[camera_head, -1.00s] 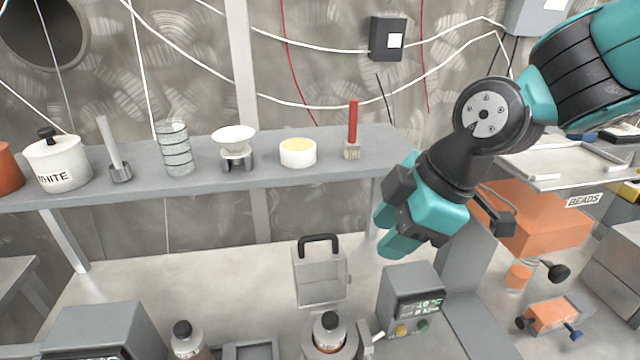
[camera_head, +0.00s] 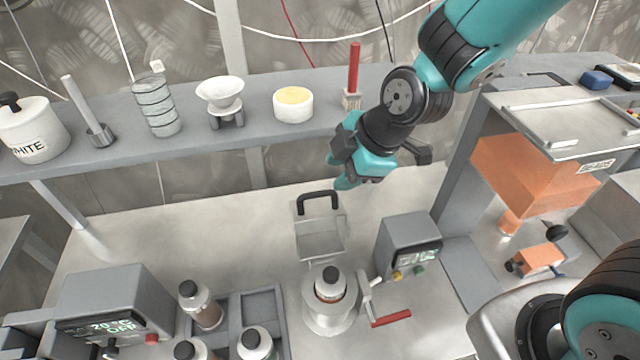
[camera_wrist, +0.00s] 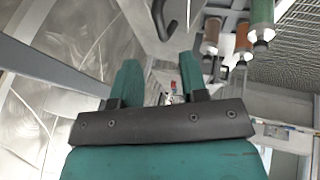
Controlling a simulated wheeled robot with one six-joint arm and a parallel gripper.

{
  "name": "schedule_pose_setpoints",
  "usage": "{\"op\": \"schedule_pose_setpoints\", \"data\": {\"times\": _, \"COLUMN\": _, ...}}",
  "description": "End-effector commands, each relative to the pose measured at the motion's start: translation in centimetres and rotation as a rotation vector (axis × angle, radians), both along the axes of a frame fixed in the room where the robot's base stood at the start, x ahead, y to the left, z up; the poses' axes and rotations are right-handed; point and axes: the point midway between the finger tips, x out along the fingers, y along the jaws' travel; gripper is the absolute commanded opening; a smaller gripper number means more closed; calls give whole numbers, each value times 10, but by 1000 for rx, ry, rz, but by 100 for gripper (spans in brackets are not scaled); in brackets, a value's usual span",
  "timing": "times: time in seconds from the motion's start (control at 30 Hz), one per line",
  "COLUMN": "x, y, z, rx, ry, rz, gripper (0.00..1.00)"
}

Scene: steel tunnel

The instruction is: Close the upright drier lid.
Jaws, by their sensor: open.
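The drier (camera_head: 328,318) is a round pale metal pot on the bench, with a dark-capped bottle (camera_head: 330,284) standing in it. Its lid (camera_head: 320,240) is a clear square panel standing upright behind the pot, with a black loop handle (camera_head: 318,197) at the top. My gripper (camera_head: 338,172) is in the air above and slightly right of the handle in the head view, apart from it. In the wrist view its two teal fingers (camera_wrist: 160,68) are spread and empty. A dark curved bar, apparently the lid handle (camera_wrist: 166,20), shows just beyond them.
A grey control box (camera_head: 410,245) and a red-handled lever (camera_head: 390,318) stand right of the drier. A rack (camera_head: 240,310) with several bottles is to its left. The shelf (camera_head: 190,150) with a funnel and jars runs behind. Bench left of the lid is clear.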

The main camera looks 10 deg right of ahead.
Motion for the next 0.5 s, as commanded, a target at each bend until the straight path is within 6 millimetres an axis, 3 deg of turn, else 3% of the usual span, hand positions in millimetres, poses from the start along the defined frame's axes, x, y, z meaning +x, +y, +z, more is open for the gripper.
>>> {"op": "schedule_pose_setpoints", "data": {"times": 0.23, "x": 12, "y": 19, "z": -39, "rx": -1, "ry": 4, "rz": 4, "gripper": 40}}
{"op": "schedule_pose_setpoints", "data": {"times": 0.5, "x": 21, "y": 30, "z": -62, "rx": 0, "ry": -1, "rz": 4, "gripper": 40}}
